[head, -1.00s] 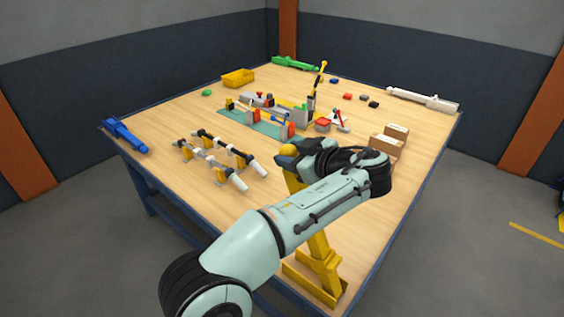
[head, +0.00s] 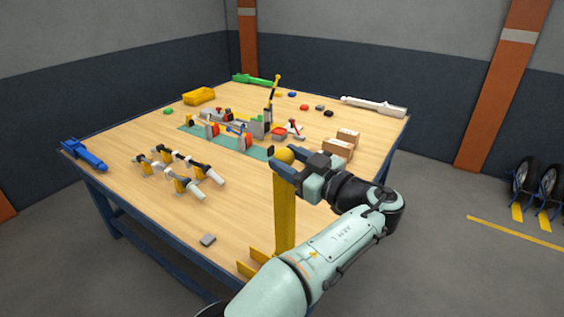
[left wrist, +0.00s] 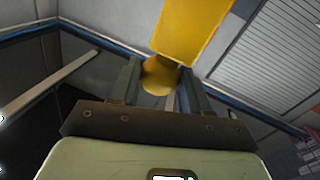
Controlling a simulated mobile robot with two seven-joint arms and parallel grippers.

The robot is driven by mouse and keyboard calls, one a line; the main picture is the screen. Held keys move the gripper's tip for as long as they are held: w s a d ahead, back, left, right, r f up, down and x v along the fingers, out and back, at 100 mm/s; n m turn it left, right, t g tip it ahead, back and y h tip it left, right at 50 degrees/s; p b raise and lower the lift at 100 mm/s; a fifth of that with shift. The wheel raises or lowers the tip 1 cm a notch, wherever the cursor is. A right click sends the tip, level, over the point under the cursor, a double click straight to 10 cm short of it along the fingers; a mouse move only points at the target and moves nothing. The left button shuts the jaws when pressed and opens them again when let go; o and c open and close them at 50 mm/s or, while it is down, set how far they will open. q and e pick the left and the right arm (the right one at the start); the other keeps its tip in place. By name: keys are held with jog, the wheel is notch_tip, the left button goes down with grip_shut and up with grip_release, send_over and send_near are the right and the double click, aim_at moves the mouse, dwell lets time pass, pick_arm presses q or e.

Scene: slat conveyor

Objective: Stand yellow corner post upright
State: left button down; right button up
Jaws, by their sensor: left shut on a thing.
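The yellow corner post (head: 284,215) stands close to vertical at the near edge of the table, with a rounded yellow knob at its top. Its yellow foot (head: 250,264) is low at the near corner, partly hidden by my arm, so I cannot tell if it sits flat. My left gripper (head: 281,164) is shut on the post's top, with its fingers around the knob. In the left wrist view the knob (left wrist: 160,76) is between the two fingers and the yellow post (left wrist: 196,28) extends beyond them. My right gripper is not in view.
Blue (head: 85,154), green (head: 256,80) and white (head: 374,106) posts lie at the other table corners. Black-and-white rods on yellow supports (head: 180,172), a green mat with parts (head: 258,151), cardboard boxes (head: 338,148) and a yellow bin (head: 199,96) stand on the table. A grey block (head: 208,240) lies nearby.

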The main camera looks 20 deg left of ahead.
pick_arm(q)
jog(key=shift+s+d+f, duration=0.1)
jog(key=shift+d, duration=0.45)
jog(key=shift+d+f, duration=0.15)
jog(key=c, duration=1)
grip_release()
jog(key=o, duration=0.4)
jog(key=shift+d, duration=0.1)
jog(key=shift+o, duration=0.2)
jog(key=shift+s+d, duration=0.1)
